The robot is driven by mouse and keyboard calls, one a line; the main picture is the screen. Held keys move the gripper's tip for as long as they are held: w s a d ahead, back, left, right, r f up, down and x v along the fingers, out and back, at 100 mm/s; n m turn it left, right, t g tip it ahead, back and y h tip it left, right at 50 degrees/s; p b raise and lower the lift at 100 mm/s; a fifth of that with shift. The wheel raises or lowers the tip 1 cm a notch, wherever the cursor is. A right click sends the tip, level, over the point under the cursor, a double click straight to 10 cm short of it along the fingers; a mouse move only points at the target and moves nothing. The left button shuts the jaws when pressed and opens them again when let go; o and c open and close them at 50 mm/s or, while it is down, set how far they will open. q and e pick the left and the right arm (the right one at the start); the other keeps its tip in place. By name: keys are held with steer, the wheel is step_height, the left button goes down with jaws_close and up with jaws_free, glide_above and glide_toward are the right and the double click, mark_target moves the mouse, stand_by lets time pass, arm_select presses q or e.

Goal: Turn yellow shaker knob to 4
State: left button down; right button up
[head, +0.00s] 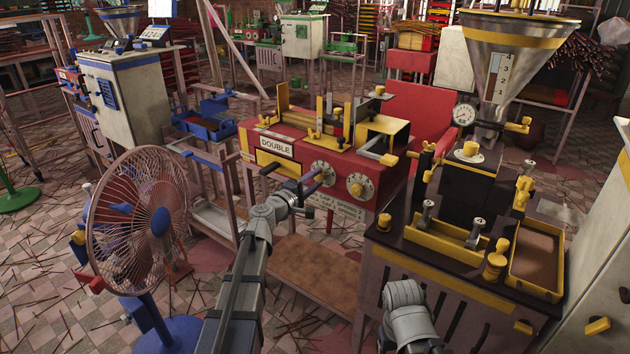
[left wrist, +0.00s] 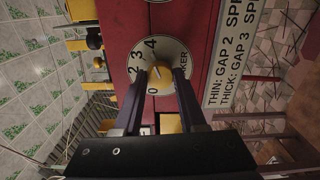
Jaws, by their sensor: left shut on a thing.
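The yellow shaker knob (left wrist: 160,73) sits in the middle of a round white dial (left wrist: 150,56) marked 0 to 4, with part of the word SHAKER showing. A small pale mark shows on the knob, but I cannot tell exactly which number it faces. My left gripper (left wrist: 164,79) is shut on the knob, one dark finger on each side. In the head view my left gripper (head: 316,182) is at the left dial (head: 321,171) on the red DOUBLE machine (head: 300,150). My right arm shows at the bottom, but its fingers do not.
A second dial with a yellow knob (head: 358,186) is just right of the held one. A label plate (head: 338,206) lies below the dials. A pink fan (head: 145,220) stands left of my left arm. A dark workbench (head: 420,255) with yellow trays stands at the right.

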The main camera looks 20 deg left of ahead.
arm_select(q)
steer(key=shift+m, duration=0.4)
steer(key=shift+c, duration=2.4)
jaws_free()
steer(key=shift+s, duration=0.1)
steer(key=v, duration=0.7)
steer(key=shift+s, duration=0.3)
steer(key=shift+a, duration=0.1)
